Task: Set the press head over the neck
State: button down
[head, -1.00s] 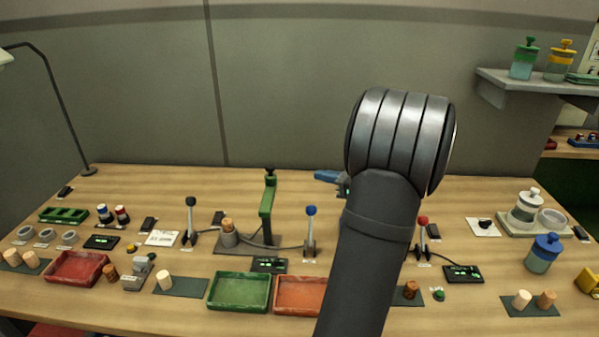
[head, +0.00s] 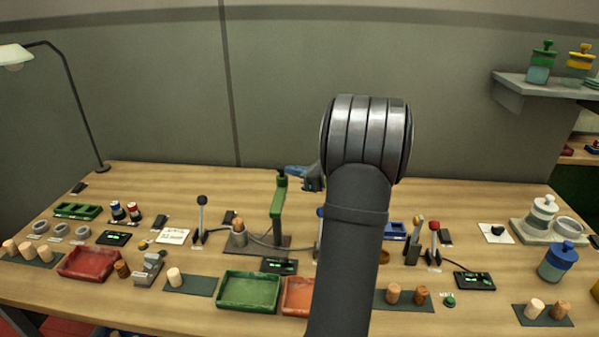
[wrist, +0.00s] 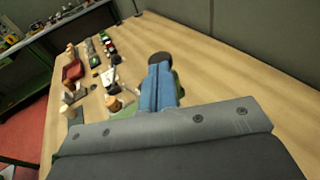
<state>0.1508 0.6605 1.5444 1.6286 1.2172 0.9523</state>
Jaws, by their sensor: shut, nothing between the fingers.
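The green press (head: 278,212) stands on a dark base plate near the middle of the table, with a dark knob on its green head. Left of its column, a bottle neck (head: 239,240) with a cork in it stands upright on the same plate. The press head appears beside the neck, to its right, not above it. My gripper (head: 287,170) has blue fingers, shut and empty, at the height of the knob. In the wrist view the fingers (wrist: 158,88) point at the dark knob (wrist: 160,58) and overlap it; contact cannot be told. The fingers hide much of the head.
A black-knobbed lever (head: 201,215) stands left of the press; a blue-knobbed lever right of it is mostly hidden by my arm. A green tray (head: 249,275) and an orange tray (head: 297,282) lie in front. The table behind the press is clear.

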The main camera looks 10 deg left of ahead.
aim_at(278, 168)
jog(key=shift+a+g, duration=0.15)
jog(key=shift+g, duration=0.15)
jog(key=a+n+g+y, duration=0.1)
jog(key=a+n+g, duration=0.1)
jog(key=w+a+n+g, duration=0.1)
jog(key=n+g, duration=0.1)
jog(key=g, duration=0.1)
jog(key=shift+a+y, duration=0.35)
jog(key=shift+y, duration=0.05)
jog(key=s+a+n+g, duration=0.3)
jog(key=s+a+g, duration=0.2)
jog(key=a, duration=0.4)
jog(key=shift+s+a+n, duration=0.35)
jog(key=shift+s+n, duration=0.05)
jog(key=shift+s, duration=0.45)
jog(key=w+d+r, duration=0.2)
jog(key=w+d, duration=0.4)
jog(key=w, duration=0.6)
jog(key=shift+w+d+r, duration=0.15)
